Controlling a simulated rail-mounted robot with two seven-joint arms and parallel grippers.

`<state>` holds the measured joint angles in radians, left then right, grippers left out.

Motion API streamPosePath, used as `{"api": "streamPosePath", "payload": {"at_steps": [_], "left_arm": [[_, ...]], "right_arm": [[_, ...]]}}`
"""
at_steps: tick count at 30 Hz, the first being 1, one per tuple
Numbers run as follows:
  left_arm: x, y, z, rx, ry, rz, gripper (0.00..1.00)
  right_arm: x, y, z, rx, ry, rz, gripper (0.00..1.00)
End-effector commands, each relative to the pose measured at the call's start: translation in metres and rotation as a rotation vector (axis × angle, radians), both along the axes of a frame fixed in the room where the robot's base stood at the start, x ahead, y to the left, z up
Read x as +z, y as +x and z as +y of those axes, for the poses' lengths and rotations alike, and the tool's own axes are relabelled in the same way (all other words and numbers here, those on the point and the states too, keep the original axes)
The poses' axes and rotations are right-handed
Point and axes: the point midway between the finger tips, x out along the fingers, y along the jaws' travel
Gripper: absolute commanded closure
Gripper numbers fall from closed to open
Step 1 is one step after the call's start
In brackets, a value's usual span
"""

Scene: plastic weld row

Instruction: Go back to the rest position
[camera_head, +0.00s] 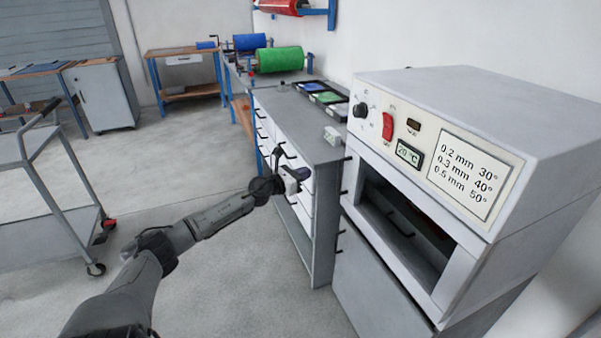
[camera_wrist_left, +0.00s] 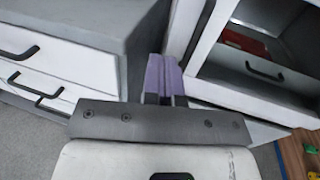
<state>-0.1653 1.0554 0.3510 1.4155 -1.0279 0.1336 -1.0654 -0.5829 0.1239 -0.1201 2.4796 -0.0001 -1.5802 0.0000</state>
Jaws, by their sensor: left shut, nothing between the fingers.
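My left arm comes in from the lower left in the head view. Its gripper (camera_head: 298,174) is in front of the white drawer cabinet (camera_head: 322,240), to the left of the grey oven (camera_head: 500,255). In the left wrist view the two purple-grey fingers (camera_wrist_left: 164,78) are together, with nothing between them. They point toward the gap between the cabinet and the oven. Whether they touch either one cannot be told. My right gripper is in neither view.
The oven's chamber is open at the front, with a dark handle (camera_head: 400,224) inside. Drawer handles stick out along the cabinet. A grey trolley (camera_head: 42,190) stands at the left. Colored rolls, one of them green (camera_head: 280,59), are on the far bench. Floor between trolley and cabinet is clear.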

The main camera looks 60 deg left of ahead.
Motion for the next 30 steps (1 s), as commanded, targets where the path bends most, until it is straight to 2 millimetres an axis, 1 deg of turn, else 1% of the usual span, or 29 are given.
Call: {"api": "streamPosePath", "payload": {"at_steps": [3, 6, 15, 19, 20, 23, 24, 26, 28, 30], "left_arm": [[0.001, -0.007, 0.0, 0.0, 0.001, 0.001, 1.0], [0.0, -0.01, 0.001, 0.0, 0.002, 0.001, 1.0], [0.001, -0.012, 0.001, 0.001, -0.001, -0.001, 1.0], [0.001, -0.012, 0.002, 0.007, -0.066, -0.017, 1.0], [0.003, -0.012, 0.005, 0.024, -0.097, -0.033, 1.0], [0.014, -0.019, 0.025, 0.143, -0.242, -0.151, 1.0], [0.019, -0.023, 0.035, 0.203, -0.317, -0.22, 1.0], [0.03, -0.031, 0.047, 0.287, -0.445, -0.342, 1.0], [0.046, -0.039, 0.051, 0.36, -0.604, -0.5, 1.0], [0.055, -0.046, 0.045, 0.417, -0.77, -0.645, 1.0]], "right_arm": [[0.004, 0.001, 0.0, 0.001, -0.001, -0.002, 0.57], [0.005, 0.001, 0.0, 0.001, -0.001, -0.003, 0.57], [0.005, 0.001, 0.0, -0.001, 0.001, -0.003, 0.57], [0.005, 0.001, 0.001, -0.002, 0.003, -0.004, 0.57], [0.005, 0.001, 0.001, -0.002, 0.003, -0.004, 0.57], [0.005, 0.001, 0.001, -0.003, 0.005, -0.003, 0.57], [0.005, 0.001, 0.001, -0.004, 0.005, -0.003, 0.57], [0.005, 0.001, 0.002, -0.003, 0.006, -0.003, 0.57], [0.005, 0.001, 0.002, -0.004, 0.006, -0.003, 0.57], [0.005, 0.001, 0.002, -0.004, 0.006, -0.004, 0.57]]}}
